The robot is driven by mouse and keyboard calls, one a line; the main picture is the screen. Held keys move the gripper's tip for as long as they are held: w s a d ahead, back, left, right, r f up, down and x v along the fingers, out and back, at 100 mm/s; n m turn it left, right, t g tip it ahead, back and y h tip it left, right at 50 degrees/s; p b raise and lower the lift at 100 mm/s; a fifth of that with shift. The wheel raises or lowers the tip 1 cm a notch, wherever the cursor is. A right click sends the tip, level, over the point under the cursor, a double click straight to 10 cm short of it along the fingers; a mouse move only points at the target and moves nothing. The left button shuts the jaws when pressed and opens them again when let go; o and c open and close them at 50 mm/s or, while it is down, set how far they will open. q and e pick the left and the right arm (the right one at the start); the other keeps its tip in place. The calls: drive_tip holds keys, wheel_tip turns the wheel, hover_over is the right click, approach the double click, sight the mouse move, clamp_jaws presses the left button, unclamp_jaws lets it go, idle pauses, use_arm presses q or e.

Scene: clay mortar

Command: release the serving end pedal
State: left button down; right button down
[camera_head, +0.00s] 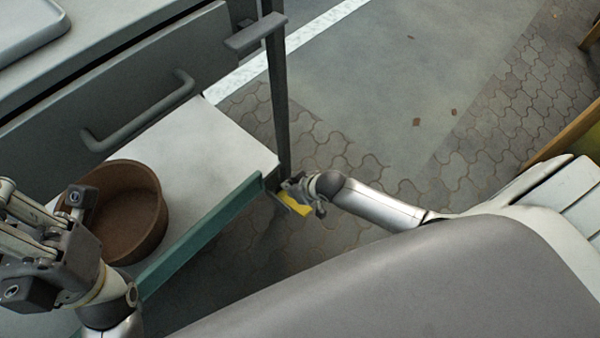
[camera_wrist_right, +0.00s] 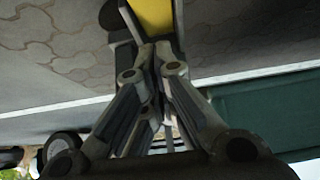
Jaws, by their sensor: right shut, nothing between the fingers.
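The pedal with a yellow face (camera_head: 298,206) is at the end of the grey cart, low beside its corner post. It also shows at the top of the right wrist view (camera_wrist_right: 153,14). My right gripper (camera_head: 295,186) is shut and empty, with its fingertips right at the pedal and covering part of it. In the right wrist view the closed fingertips (camera_wrist_right: 155,48) meet the near edge of the yellow face. Whether they press on it I cannot tell. My left gripper (camera_head: 45,208) is at the far left, beside the bowl; its finger opening is unclear.
A brown clay bowl (camera_head: 150,181) stands on the white shelf (camera_head: 222,140), which has a green front edge (camera_head: 200,233). A grey drawer with a bar handle (camera_head: 138,118) is above it. A dark post (camera_head: 278,95) rises at the corner. Paving beyond is clear.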

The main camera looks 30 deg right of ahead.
drive_tip(key=v, duration=0.6)
idle(0.3)
drive_tip(key=shift+s, duration=0.1)
